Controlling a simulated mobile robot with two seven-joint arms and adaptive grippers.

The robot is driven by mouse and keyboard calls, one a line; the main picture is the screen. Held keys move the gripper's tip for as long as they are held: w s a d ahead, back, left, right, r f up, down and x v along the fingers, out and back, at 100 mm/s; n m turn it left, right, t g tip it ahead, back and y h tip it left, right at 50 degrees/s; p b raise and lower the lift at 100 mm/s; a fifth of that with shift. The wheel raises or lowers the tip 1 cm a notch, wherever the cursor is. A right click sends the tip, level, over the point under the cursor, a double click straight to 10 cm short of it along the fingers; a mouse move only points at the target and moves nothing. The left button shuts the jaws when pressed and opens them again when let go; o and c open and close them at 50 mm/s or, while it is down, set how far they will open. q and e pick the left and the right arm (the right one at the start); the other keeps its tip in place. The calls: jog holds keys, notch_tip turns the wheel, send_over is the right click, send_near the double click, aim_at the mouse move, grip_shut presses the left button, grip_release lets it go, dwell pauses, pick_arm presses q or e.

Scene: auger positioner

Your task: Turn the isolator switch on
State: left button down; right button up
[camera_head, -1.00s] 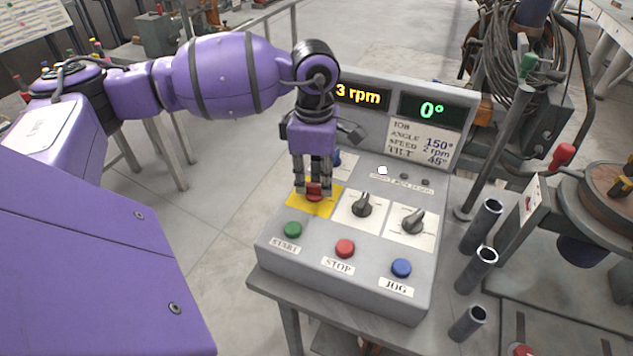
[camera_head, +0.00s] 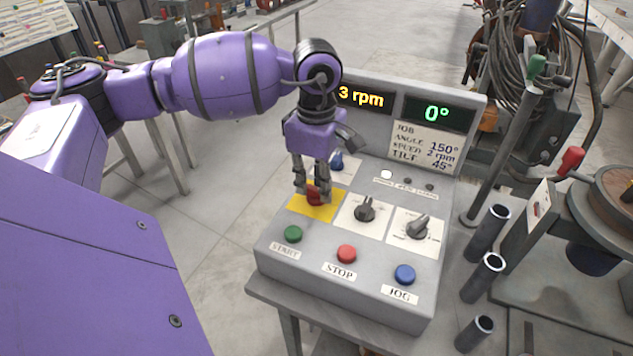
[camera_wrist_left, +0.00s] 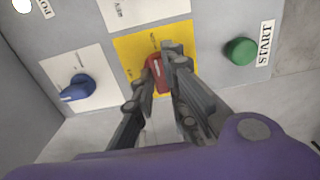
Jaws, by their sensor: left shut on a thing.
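The isolator switch is a red knob (camera_head: 316,194) on a yellow plate (camera_head: 318,212) at the left of the grey control box. My left gripper (camera_head: 313,195) comes down on it from above, its fingers on either side of the knob and shut on it. In the left wrist view the red knob (camera_wrist_left: 158,72) shows between the fingertips (camera_wrist_left: 152,80), with the yellow plate (camera_wrist_left: 130,62) around it. The fingers hide part of the knob and the plate's lettering. My right gripper is not in view.
Near the switch are a blue knob (camera_head: 337,161), two black knobs (camera_head: 365,209) (camera_head: 417,227), and green (camera_head: 292,234), red (camera_head: 346,254) and blue (camera_head: 404,274) buttons. A display panel (camera_head: 420,110) stands behind. Steel tubes (camera_head: 483,277) stand at the right.

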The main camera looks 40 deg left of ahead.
aim_at(316, 189)
pick_arm(q)
jog(key=c, duration=1.8)
grip_release()
jog(key=shift+c, duration=0.2)
jog(key=shift+o, duration=0.4)
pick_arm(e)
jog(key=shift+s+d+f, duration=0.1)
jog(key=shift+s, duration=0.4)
pick_arm(q)
jog(key=shift+r, duration=0.3)
notch_tip(316, 189, up, 11)
jog(key=shift+r, duration=0.2)
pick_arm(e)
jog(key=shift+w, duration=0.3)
